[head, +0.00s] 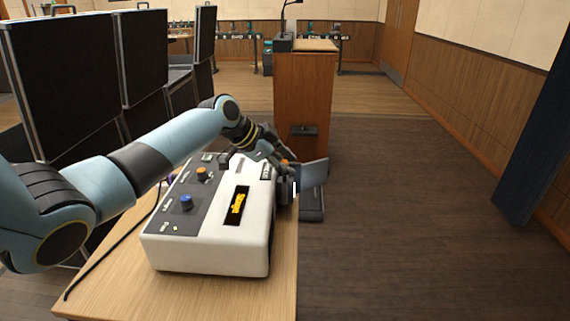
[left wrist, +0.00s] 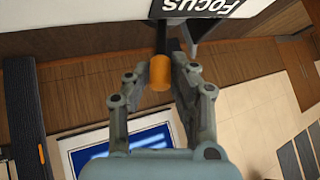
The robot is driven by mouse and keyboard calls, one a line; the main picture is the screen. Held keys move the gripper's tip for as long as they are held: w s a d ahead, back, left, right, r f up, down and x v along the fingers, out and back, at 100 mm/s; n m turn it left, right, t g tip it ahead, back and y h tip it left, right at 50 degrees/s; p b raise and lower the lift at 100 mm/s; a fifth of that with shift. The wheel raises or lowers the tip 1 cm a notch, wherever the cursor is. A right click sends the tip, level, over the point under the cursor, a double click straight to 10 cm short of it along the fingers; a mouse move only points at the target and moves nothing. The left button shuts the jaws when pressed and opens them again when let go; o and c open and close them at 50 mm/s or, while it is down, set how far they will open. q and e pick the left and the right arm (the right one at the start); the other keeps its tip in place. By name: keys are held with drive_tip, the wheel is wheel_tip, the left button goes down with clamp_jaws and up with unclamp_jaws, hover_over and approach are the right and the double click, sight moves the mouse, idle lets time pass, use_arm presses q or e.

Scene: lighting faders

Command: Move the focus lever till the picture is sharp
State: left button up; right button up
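The console (head: 205,245) is a white box with a grey control panel, standing on a wooden table. Its black display (head: 237,206) shows yellow lettering that looks like "Stage"; I cannot tell how sharp it is. The focus lever, with an orange cylindrical knob (left wrist: 160,73), sticks out by a FOCUS label (left wrist: 208,6) in the left wrist view. The orange knob also shows small in the head view (head: 284,161). My left gripper (left wrist: 157,76) is open around the knob, one finger on each side, the right finger closer to it. My right gripper is not in view.
A blue knob (head: 186,202) and another orange knob (head: 202,173) are on the panel. A wooden lectern (head: 305,90) stands behind. Dark panels (head: 75,75) stand at left. The floor at right is clear.

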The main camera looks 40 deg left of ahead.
use_arm(q)
drive_tip(key=o, duration=0.3)
drive_tip(key=shift+v, duration=6)
